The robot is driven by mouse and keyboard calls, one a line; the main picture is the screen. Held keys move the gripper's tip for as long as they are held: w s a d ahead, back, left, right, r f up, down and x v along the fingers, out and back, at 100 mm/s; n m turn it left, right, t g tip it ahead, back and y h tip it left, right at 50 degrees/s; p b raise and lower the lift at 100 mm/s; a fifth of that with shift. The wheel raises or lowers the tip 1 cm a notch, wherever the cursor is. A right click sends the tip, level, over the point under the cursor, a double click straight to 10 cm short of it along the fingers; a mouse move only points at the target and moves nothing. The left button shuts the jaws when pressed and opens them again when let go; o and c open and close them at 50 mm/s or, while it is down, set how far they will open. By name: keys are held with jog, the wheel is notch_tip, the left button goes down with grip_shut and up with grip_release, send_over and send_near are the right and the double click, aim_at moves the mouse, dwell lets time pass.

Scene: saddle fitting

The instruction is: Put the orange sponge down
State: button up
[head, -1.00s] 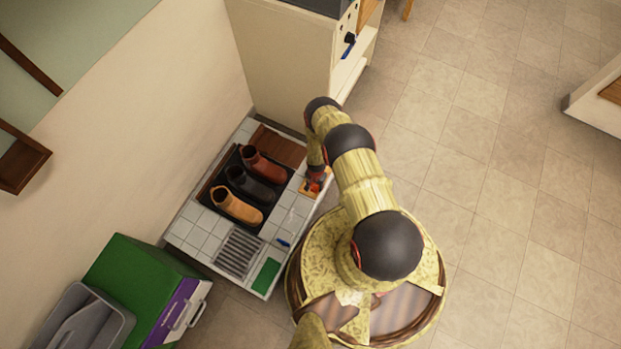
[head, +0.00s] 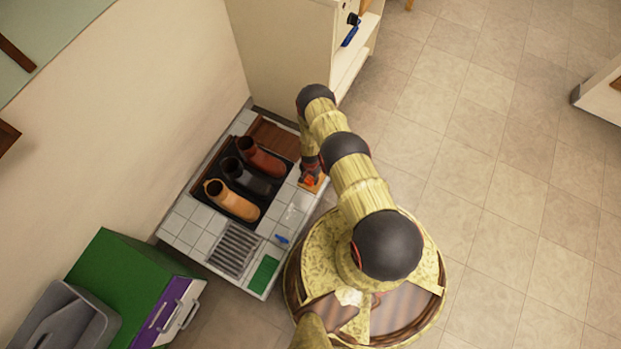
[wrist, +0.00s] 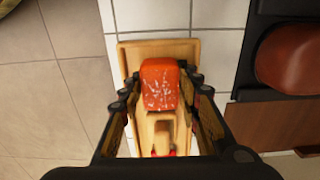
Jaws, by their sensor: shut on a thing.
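The orange sponge (wrist: 160,85), with pale streaks on its face, is between the fingers of my gripper (wrist: 159,88) in the wrist view. My gripper is shut on it. Below it is a small light wooden tray (wrist: 188,48); I cannot tell whether the sponge touches it. In the head view the sponge (head: 308,181) is a small orange patch under my gripper (head: 310,174), at the right edge of the tiled bench (head: 183,222). The wooden tray (head: 321,184) shows only partly there, the rest hidden by my gripper.
Nearer are a blue item (head: 281,239), a metal grille (head: 234,250) and a green pad (head: 264,273). A tall cabinet (head: 280,55) stands behind.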

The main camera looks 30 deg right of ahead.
jog(key=shift+f, duration=0.65)
jog(key=shift+r, duration=0.1)
jog(key=o, duration=1.2)
